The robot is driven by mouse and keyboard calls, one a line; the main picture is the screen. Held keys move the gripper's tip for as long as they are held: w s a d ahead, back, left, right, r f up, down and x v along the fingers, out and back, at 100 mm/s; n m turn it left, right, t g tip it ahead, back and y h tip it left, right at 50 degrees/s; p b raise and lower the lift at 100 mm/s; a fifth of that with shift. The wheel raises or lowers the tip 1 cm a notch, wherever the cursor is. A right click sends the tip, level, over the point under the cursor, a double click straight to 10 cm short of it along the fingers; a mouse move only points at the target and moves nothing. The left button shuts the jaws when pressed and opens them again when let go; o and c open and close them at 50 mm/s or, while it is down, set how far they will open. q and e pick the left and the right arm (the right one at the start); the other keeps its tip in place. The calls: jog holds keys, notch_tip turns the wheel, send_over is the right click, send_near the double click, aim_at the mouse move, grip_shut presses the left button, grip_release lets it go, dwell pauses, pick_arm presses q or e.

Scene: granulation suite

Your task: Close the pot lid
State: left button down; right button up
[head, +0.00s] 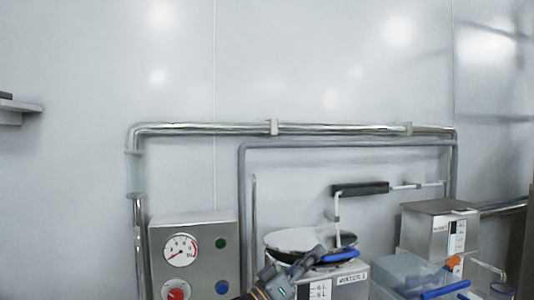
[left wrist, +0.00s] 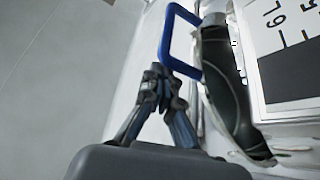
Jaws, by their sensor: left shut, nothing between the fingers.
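The pot (head: 343,283) is a metal vessel with a printed label, low in the middle of the head view. Its round, pale-topped, dark-edged lid (head: 292,240) lies at the top; I cannot tell whether it is fully seated. A blue loop handle (head: 336,257) sticks out at the front edge. In the left wrist view the blue handle (left wrist: 165,42) stands beside the dark edge (left wrist: 223,80). My left gripper (head: 316,253) is shut and empty, its fingertips (left wrist: 164,76) close to the lower end of the handle. Contact is unclear. My right gripper is not in view.
A control box (head: 222,248) with a gauge stands left of the pot. A pipe arm with a black grip (head: 360,188) hangs above it. A metal box (head: 438,228) and a clear bin (head: 409,272) stand to the right. Pipes (head: 215,129) run along the wall.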

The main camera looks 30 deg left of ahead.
pick_arm(q)
jog(key=f, duration=0.1)
jog(key=f+b, duration=0.1)
jog(key=f, duration=0.3)
jog(key=shift+s+d+f+b, duration=0.1)
jog(key=shift+s+f+b, duration=0.1)
jog(key=shift+s+b, duration=0.15)
jog(key=shift+f, duration=0.3)
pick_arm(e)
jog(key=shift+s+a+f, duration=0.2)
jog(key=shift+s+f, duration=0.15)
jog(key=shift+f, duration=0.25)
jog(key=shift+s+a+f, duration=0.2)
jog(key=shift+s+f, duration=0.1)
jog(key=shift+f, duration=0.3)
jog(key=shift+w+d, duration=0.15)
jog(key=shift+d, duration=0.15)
pick_arm(q)
jog(key=shift+s, duration=0.1)
jog(key=v, duration=1.1)
jog(key=shift+s+a+r, duration=0.25)
jog(key=shift+s+a, duration=0.05)
jog(key=shift+s, duration=0.05)
